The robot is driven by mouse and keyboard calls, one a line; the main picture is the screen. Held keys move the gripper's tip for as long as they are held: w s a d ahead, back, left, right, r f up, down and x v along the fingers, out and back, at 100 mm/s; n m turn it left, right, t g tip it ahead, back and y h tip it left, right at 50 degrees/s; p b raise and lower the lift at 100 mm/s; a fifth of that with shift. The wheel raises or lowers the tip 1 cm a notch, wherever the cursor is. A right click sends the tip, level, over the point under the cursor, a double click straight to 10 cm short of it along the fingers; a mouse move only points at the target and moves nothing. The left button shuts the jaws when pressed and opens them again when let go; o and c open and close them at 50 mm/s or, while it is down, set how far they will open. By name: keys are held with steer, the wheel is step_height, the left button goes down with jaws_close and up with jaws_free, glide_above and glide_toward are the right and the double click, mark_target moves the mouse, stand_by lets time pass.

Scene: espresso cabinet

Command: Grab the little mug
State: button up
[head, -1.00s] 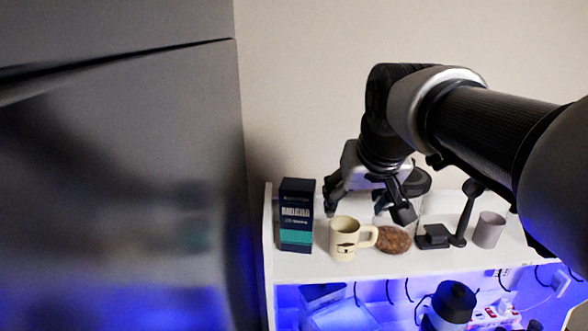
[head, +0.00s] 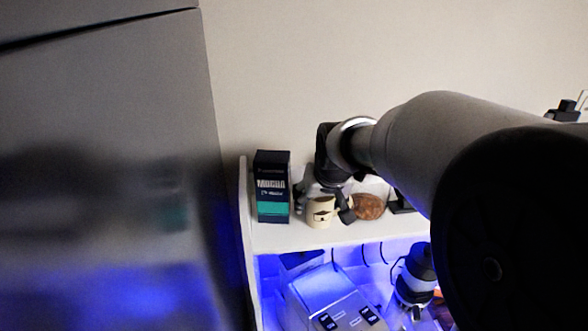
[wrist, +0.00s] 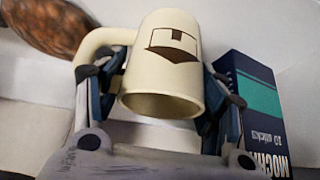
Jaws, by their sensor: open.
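The little mug (head: 320,212) is cream with a dark printed mark and stands on the white shelf's top. In the wrist view the mug (wrist: 168,60) fills the middle, its open rim facing the camera and its handle to the left. My gripper (head: 324,202) is open at the mug, with one finger on each side of it. In the wrist view my gripper (wrist: 163,92) has its left finger by the handle side and its right finger close along the other side. Whether the fingers touch the mug I cannot tell.
A dark box with a teal band (head: 272,187) stands close left of the mug, and the right finger is near it in the wrist view. A brown oval object (head: 368,206) lies to the right. A grey cabinet (head: 100,170) walls off the left. My arm hides the shelf's right end.

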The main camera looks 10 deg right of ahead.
steer(key=shift+w+f, duration=0.45)
steer(key=shift+f, duration=0.1)
steer(key=shift+s, duration=0.15)
steer(key=shift+c, duration=0.5)
steer(key=shift+r, duration=0.1)
steer(key=c, duration=0.9)
steer(key=shift+c, duration=0.2)
